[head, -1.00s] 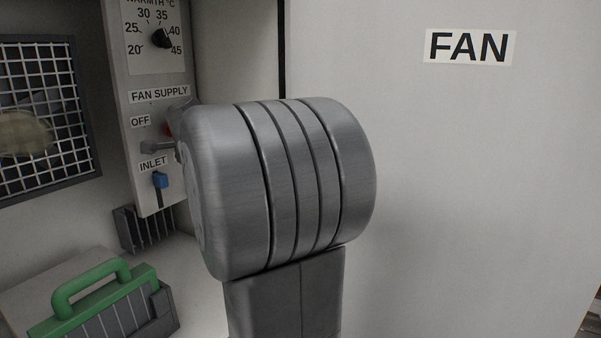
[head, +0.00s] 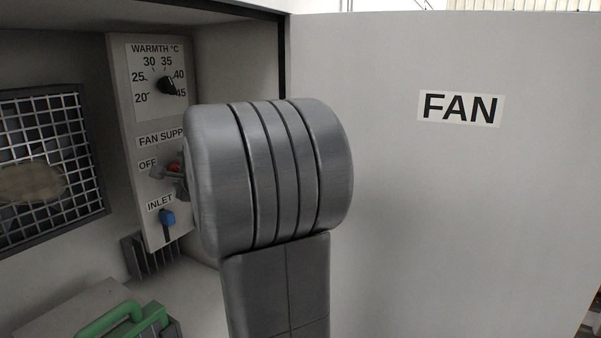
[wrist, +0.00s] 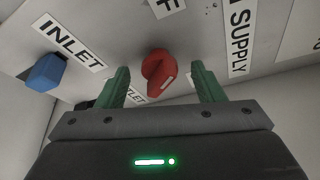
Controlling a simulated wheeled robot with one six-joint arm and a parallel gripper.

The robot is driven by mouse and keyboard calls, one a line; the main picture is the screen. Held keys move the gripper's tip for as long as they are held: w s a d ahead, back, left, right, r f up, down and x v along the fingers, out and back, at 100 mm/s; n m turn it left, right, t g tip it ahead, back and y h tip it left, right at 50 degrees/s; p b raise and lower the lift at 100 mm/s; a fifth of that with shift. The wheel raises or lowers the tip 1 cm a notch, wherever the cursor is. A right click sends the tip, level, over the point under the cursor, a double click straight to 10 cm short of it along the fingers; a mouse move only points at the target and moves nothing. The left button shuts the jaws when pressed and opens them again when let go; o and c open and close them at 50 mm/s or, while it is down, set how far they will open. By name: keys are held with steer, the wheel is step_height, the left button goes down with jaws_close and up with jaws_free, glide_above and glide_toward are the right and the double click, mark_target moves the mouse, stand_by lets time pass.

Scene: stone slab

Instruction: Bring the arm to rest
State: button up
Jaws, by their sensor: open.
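My gripper (wrist: 160,70) is open in the wrist view, with its two green fingers apart and pointing at the control panel. A red knob (wrist: 158,72) shows between the fingers, and I see no finger touching it. In the head view the red knob (head: 174,168) is partly covered beside the OFF label. My large grey arm joint (head: 270,175) fills the middle of the head view and hides most or all of the gripper.
The panel (head: 125,130) carries a black warmth dial (head: 167,86) and a blue inlet switch (head: 168,217). A mesh grille (head: 45,165) is at left. A green handle (head: 110,318) sits low at left. The FAN door (head: 450,200) stands at right.

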steer(key=shift+r+m+g+p, duration=0.25)
steer(key=shift+m+p, duration=0.45)
steer(key=shift+p, duration=1)
steer(key=shift+f, duration=0.35)
